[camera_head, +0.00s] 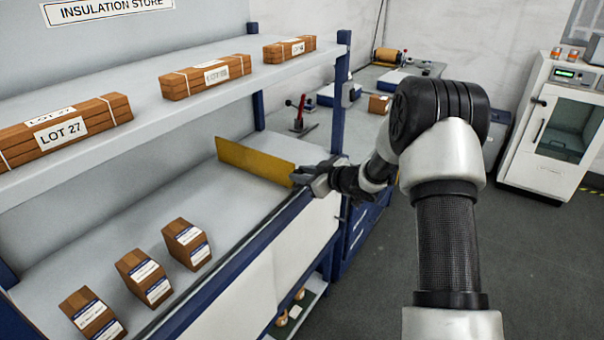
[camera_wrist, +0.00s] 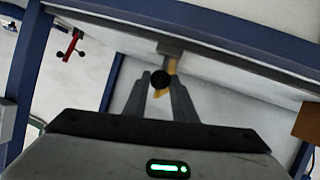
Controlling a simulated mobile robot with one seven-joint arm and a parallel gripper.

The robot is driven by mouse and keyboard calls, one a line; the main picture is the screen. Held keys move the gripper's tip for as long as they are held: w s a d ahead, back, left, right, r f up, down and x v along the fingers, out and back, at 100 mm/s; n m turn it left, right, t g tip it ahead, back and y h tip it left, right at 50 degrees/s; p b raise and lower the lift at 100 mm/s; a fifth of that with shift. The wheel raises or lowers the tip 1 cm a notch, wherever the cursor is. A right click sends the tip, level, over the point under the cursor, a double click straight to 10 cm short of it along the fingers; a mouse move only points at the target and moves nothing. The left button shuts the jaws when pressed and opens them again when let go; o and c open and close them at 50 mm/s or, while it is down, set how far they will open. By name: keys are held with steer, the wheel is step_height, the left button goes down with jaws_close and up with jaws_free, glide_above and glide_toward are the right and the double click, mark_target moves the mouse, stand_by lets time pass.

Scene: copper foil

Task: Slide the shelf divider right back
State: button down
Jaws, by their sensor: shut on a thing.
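The shelf divider (camera_head: 252,159) is a thin yellow upright panel. It stands across the lower grey shelf (camera_head: 120,247), toward the shelf's far right end in the head view. My gripper (camera_head: 298,176) is at the divider's front end, by the shelf's front edge, and is shut on it. The fingers hide most of the divider there.
Several brown labelled blocks (camera_head: 145,275) stand on the lower shelf, left of the divider. Lot bundles (camera_head: 205,76) lie on the upper shelf (camera_head: 150,108). A blue post (camera_head: 341,95) rises at the right end. A bench with a red-handled tool (camera_head: 299,113) is beyond. The shelf between blocks and divider is clear.

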steer(key=shift+w+d+r, duration=0.15)
steer(key=shift+d, duration=0.05)
steer(key=c, duration=1.5)
jaws_free()
steer(key=shift+w, duration=0.1)
steer(key=shift+o, duration=0.2)
steer(key=v, duration=1.7)
steer(key=shift+s+p, duration=0.35)
steer(key=shift+p, duration=0.05)
